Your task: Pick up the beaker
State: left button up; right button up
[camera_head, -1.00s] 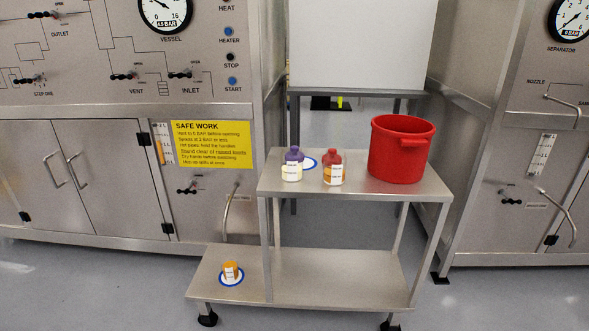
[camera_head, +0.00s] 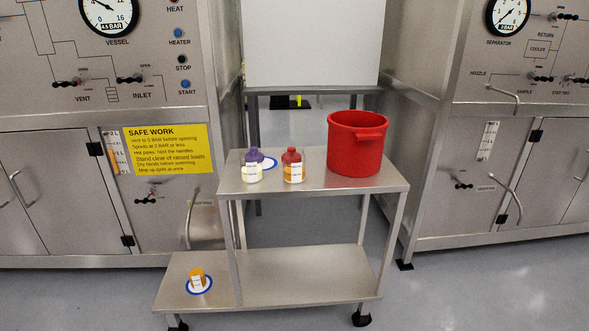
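A small orange container with a white label (camera_head: 197,279) stands on a white disc with a blue rim (camera_head: 200,291), on the low left step of the steel cart (camera_head: 290,276). It may be the beaker, but it is too small to tell. No other thing clearly looks like a beaker. Neither of my grippers is in view.
On the cart's top stand a purple-capped bottle (camera_head: 252,166), a red-capped bottle (camera_head: 293,166) and a red bucket (camera_head: 357,143). A second blue-rimmed disc (camera_head: 269,163) lies behind the bottles. Steel cabinets flank the cart. Floor in front is clear.

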aim_at(196, 272)
jog(key=z, duration=0.05)
jog(key=k, duration=0.55)
jog(key=u, duration=0.8)
jog(key=i, duration=1.65)
jog(key=z, duration=0.45)
